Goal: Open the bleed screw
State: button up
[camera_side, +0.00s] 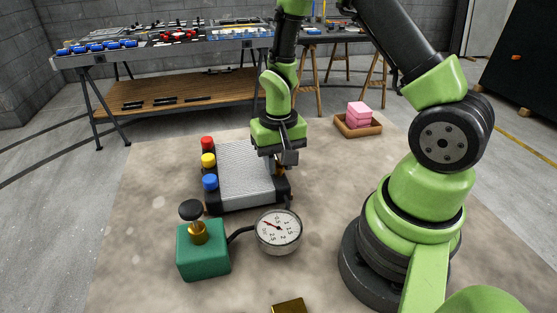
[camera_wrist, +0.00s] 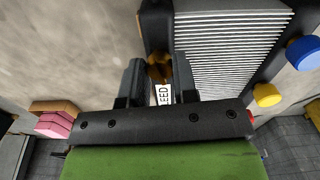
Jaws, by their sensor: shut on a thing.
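The brass bleed screw (camera_wrist: 160,68) shows in the wrist view, on the black end of the finned radiator (camera_wrist: 225,50). A white label (camera_wrist: 163,95) reading "LEED", its start hidden, lies beside it. My gripper (camera_wrist: 158,76) has one finger on each side of the screw and is shut on it.
Red (camera_side: 207,142), yellow (camera_side: 208,160) and blue (camera_side: 210,182) caps line the radiator's left side. A green box (camera_side: 203,252) with a brass, black-topped fitting joins a dial gauge (camera_side: 279,231) by a hose. A wooden tray (camera_side: 344,128) holds pink blocks (camera_side: 358,113). A brass block (camera_side: 289,306) lies in front.

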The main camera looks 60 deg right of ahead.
aim_at(278, 162)
jog(key=n, duration=1.3)
jog(key=shift+n, duration=0.4)
dwell(0.3)
jog(key=o, duration=0.9)
jog(key=shift+o, duration=0.2)
notch_tip(278, 162, up, 10)
